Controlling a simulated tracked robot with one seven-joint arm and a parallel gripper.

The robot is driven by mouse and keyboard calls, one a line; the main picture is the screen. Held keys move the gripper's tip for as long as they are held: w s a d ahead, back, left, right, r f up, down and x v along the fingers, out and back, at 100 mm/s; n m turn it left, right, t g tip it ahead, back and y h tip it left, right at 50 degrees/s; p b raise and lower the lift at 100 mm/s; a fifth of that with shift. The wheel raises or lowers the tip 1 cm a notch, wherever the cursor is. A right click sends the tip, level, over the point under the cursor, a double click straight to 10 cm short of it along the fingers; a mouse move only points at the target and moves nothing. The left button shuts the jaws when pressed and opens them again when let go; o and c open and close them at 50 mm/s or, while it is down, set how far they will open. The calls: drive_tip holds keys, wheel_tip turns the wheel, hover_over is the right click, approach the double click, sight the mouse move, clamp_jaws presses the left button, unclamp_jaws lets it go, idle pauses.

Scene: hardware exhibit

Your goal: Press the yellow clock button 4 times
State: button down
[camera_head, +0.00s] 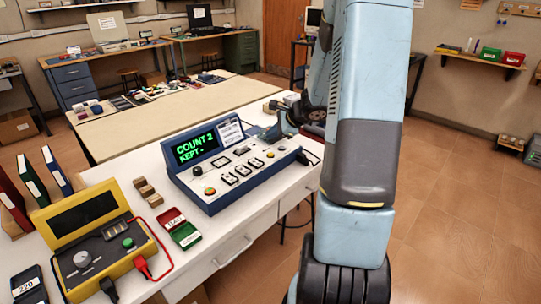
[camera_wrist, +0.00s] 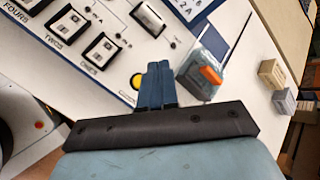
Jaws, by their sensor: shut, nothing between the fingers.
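The blue console (camera_head: 215,200) with a white sloped panel stands on the white bench, and its display (camera_head: 196,147) reads "COUNT 2" and "KEPT -" in green. A small yellow button (camera_head: 270,154) is near the panel's right end. In the wrist view the yellow button (camera_wrist: 137,81) shows just left of my fingers, partly hidden by them. My gripper (camera_wrist: 158,68) is shut and empty. I cannot tell whether the fingertips touch the panel or the button.
A yellow meter box (camera_head: 88,235), a red and green open case (camera_head: 180,230) and small wooden blocks (camera_head: 146,191) stand left of the console. A grey box with an orange part (camera_wrist: 207,73) lies right of my fingers.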

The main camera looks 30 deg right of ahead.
sight(272, 155)
drive_tip(key=shift+r, duration=0.15)
drive_tip(key=shift+r, duration=1.7)
drive_tip(key=shift+f, duration=4.45)
drive_tip(key=shift+f, duration=0.15)
drive_tip(key=shift+f, duration=0.2)
drive_tip(key=shift+f, duration=0.45)
drive_tip(key=shift+r, duration=0.9)
